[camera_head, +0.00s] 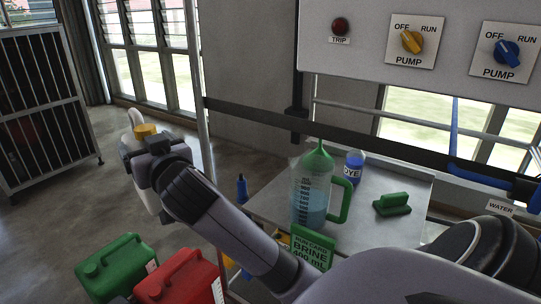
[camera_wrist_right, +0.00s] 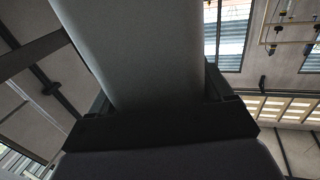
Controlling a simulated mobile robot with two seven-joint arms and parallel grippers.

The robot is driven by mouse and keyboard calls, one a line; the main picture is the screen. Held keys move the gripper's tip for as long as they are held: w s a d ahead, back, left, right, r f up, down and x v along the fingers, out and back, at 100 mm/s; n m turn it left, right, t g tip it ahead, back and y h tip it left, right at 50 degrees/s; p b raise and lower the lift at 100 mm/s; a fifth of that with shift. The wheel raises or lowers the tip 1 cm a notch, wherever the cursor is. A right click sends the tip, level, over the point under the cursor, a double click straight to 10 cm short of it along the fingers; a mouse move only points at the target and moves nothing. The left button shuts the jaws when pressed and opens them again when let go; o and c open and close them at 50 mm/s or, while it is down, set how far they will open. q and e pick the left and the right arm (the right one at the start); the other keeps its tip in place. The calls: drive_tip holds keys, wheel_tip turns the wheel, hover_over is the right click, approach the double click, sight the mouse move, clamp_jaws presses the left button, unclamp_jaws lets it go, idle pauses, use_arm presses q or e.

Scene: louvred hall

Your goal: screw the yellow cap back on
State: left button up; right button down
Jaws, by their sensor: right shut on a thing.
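The yellow cap (camera_head: 145,130) shows at the top of a white container (camera_head: 148,195) at the left of the head view. I cannot tell whether the cap is screwed down or only resting there. My right gripper (camera_head: 152,150) is beside the container's upper part, just below the cap, and hides part of both. It is shut on a pale surface that fills the jaws in the right wrist view (camera_wrist_right: 140,50); this looks like the white container. The container appears upright, but its base is partly hidden by my arm. My left gripper is not in view.
A green can (camera_head: 112,268) and a red can (camera_head: 182,280) stand below the container. A metal table (camera_head: 390,235) bears a green-handled measuring jug (camera_head: 308,190), a dye bottle (camera_head: 354,166), a green block-like object (camera_head: 392,204) and a run card (camera_head: 311,250). A pump panel (camera_head: 350,50) hangs above.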

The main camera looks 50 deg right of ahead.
drive_tip(key=s+d+r+m+g+h+b, duration=0.1)
drive_tip(key=d+r+m+g+h+b, duration=0.15)
drive_tip(key=d+m+h, duration=0.4)
drive_tip(key=s+d+r+m+g+h+b, duration=0.15)
drive_tip(key=d+g+h, duration=0.25)
drive_tip(key=d, duration=0.6)
drive_tip(key=s+d+f+m+g+h+b, duration=0.2)
drive_tip(key=s+d+f+m+g+h, duration=0.2)
drive_tip(key=d+g, duration=0.5)
drive_tip(key=s+d+m, duration=0.1)
drive_tip(key=s+m, duration=0.1)
drive_tip(key=shift+s+d+f+m, duration=0.25)
drive_tip(key=shift+s+d+m, duration=0.05)
drive_tip(key=shift+d+m, duration=0.1)
drive_tip(key=shift+a+g, duration=0.1)
drive_tip(key=shift+g, duration=0.15)
wheel_tip(320, 180, down, 6)
drive_tip(key=shift+f+b, duration=0.15)
drive_tip(key=shift+b, duration=0.25)
